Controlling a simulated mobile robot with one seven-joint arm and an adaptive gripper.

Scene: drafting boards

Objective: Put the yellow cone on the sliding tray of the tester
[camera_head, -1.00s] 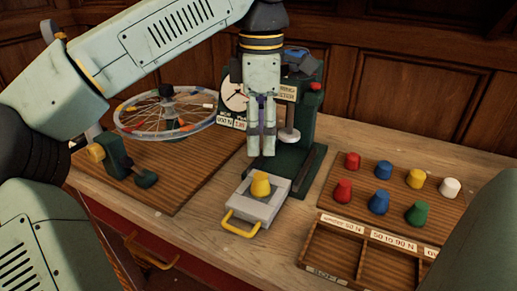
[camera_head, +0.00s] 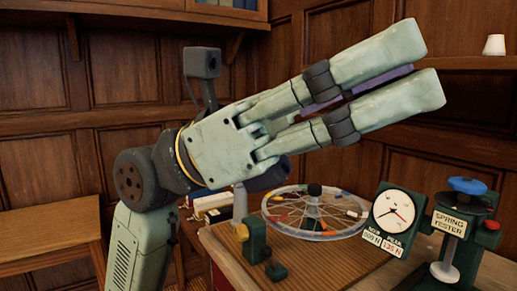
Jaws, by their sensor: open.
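The spring tester (camera_head: 449,222) stands at the lower right, dark green with a blue top knob and a red button. Its round white dial (camera_head: 393,211) stands to its left above small number readouts. My gripper (camera_head: 428,66) is raised large in front of the camera, pointing right and slightly up. Its two fingers are spread apart, with nothing seen held between them. It appears above the dial and tester in the picture.
A spoked wheel (camera_head: 314,212) lies on the bench left of the dial, with a small green clamp-like stand (camera_head: 256,243) beside it. A wooden table (camera_head: 45,218) is at the left. A white cup-like object (camera_head: 494,45) sits on a right wall shelf.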

